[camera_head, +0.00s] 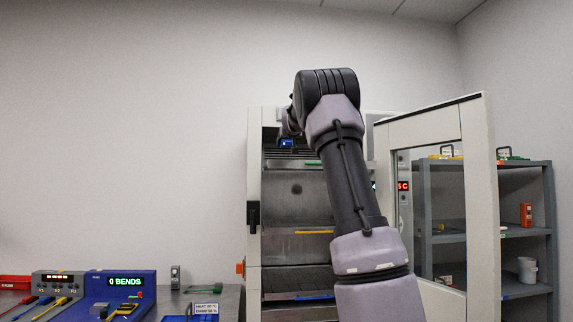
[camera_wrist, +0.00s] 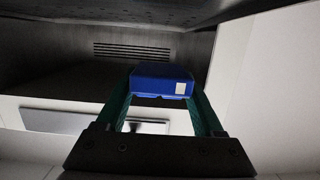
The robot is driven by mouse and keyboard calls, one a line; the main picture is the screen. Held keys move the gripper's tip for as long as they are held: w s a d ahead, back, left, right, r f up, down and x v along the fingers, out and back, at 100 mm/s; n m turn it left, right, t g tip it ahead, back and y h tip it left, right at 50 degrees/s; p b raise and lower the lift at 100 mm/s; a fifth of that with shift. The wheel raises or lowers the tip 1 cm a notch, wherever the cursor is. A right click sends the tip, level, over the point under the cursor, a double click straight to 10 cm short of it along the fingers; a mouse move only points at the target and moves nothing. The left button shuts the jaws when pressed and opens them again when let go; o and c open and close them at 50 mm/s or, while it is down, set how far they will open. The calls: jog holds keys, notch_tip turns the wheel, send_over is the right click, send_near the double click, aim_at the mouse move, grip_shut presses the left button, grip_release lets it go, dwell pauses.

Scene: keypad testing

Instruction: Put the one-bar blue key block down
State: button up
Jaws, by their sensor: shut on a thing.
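A blue key block (camera_wrist: 162,80) with one pale square mark on its face sits between the green fingers of my gripper (camera_wrist: 163,97) in the wrist view. My gripper is shut on it. In the head view the blue block (camera_head: 287,143) shows small at the upper opening of a tall pale cabinet (camera_head: 254,170), just left of my arm. My arm hides much of the cabinet's inside. In the wrist view a dim chamber with a slotted vent (camera_wrist: 132,51) lies beyond the block. I cannot tell whether the block touches a surface.
The cabinet's door (camera_head: 479,170) stands open to the right. Its metal shelves (camera_head: 295,212) carry green, yellow and blue strips. A grey shelf rack (camera_head: 490,164) stands at right. A bench at lower left holds a blue unit reading "0 BENDS" (camera_head: 125,281) and several tools.

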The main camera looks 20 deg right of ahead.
jog(key=shift+f, duration=3.6)
jog(key=o, duration=1.4)
jog(key=shift+c, duration=0.2)
